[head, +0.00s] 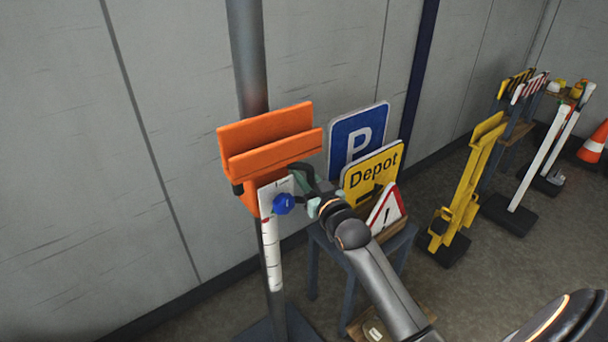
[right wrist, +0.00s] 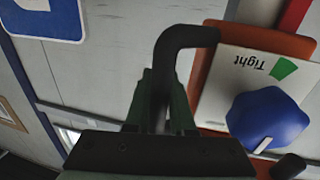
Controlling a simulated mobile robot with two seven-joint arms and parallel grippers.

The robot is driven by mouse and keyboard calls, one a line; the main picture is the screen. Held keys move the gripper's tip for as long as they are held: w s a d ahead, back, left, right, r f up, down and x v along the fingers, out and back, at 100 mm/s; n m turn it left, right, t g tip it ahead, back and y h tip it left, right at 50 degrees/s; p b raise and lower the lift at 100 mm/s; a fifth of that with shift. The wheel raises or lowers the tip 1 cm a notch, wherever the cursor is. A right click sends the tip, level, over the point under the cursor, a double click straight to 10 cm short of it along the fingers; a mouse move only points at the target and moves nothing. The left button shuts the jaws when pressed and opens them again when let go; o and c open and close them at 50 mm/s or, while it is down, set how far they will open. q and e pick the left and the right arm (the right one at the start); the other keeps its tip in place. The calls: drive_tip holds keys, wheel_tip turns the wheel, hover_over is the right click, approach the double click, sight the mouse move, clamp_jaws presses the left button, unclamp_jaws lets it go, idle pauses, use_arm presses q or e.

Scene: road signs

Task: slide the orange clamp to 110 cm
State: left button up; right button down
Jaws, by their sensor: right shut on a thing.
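The orange clamp (head: 268,145) sits on the grey pole (head: 248,55), with an open slotted bracket on top. A white plate on its front carries a blue knob (head: 284,204). In the right wrist view the knob (right wrist: 267,122) is beside the word "Tight" and a green wedge. A white scale strip (head: 271,258) runs down the pole below the clamp; its numbers are too small to read. My right gripper (head: 306,186) is shut on the clamp's dark bent handle (right wrist: 186,38), right of the knob in the head view. My left gripper is out of view.
Behind my right arm, a blue P sign (head: 357,138), a yellow Depot sign (head: 372,178) and a warning triangle (head: 387,209) stand on a blue-grey stand. Yellow (head: 470,185) and white posts and a traffic cone (head: 594,143) are farther right. The wall left of the pole is clear.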

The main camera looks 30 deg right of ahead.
drive_tip(key=shift+d+r, duration=0.1)
drive_tip(key=shift+r, duration=0.5)
drive_tip(key=c, duration=1)
unclamp_jaws()
drive_tip(key=shift+o, duration=1.2)
drive_tip(key=shift+f, duration=0.35)
drive_tip(key=s+a, duration=0.1)
drive_tip(key=s, duration=1.1)
drive_tip(key=shift+s+a+b, duration=0.25)
drive_tip(key=shift+a+b, duration=0.05)
drive_tip(key=shift+b, duration=0.1)
